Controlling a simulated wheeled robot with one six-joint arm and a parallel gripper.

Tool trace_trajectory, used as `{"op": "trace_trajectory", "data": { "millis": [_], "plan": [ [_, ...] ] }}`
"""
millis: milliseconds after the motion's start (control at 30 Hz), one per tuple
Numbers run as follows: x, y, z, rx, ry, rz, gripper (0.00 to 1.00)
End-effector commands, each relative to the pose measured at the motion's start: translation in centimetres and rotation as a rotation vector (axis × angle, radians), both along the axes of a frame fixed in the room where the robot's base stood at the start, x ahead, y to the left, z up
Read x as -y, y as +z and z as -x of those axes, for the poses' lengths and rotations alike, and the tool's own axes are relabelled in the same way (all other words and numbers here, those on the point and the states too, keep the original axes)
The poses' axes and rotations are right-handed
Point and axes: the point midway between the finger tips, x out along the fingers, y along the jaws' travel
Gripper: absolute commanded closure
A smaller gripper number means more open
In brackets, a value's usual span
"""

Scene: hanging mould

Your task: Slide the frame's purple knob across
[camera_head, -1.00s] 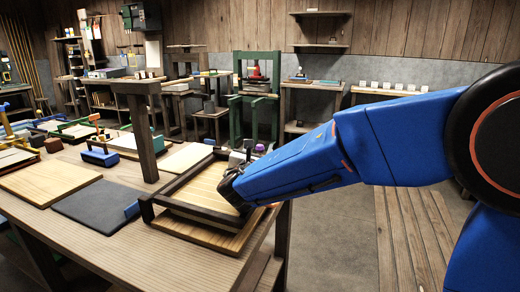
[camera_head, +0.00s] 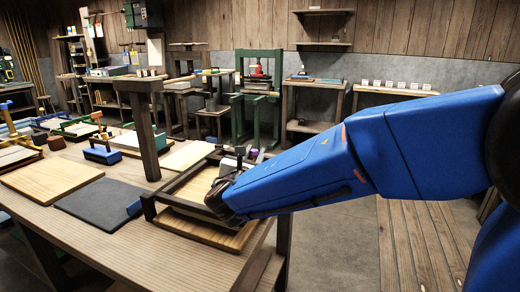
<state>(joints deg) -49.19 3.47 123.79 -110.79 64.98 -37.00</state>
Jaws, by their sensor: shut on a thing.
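The purple knob (camera_head: 253,154) shows as a small spot at the far right of the dark wooden frame (camera_head: 148,206), just past my blue arm. The frame lies on the near bench around a pale wooden board (camera_head: 196,188). My gripper (camera_head: 246,155) reaches over the frame, its grey fingers at the purple knob. It is shut on the knob, though my wrist and forearm hide most of the grip and the frame's right side.
A dark slab (camera_head: 98,204) and a pale board (camera_head: 50,178) lie left on the bench (camera_head: 120,250). A dark post (camera_head: 145,135) stands behind the frame. A blue block with an orange handle (camera_head: 102,153) sits farther left. A green press (camera_head: 258,100) stands behind.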

Motion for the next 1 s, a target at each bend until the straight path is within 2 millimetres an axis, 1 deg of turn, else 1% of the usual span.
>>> {"op": "trace_trajectory", "data": {
  "millis": [33,200,400,567,867,900,933,1000],
  "plan": [
    [-0.5,0.0,1.0,0.000,0.004,-0.001,1.00],
    [-1.5,0.0,3.8,0.000,0.006,0.000,1.00],
    [-2.4,0.0,6.2,0.000,0.004,0.000,1.00],
    [-2.5,0.0,7.0,-0.001,0.001,0.000,1.00],
    [-2.5,0.0,7.0,0.000,0.000,0.000,1.00],
    [-2.5,0.0,7.0,0.000,0.000,0.000,0.66],
    [-2.5,0.0,7.0,0.000,0.000,0.000,0.59],
    [-2.5,0.0,7.0,0.000,0.000,0.000,0.57]
  ]
}}
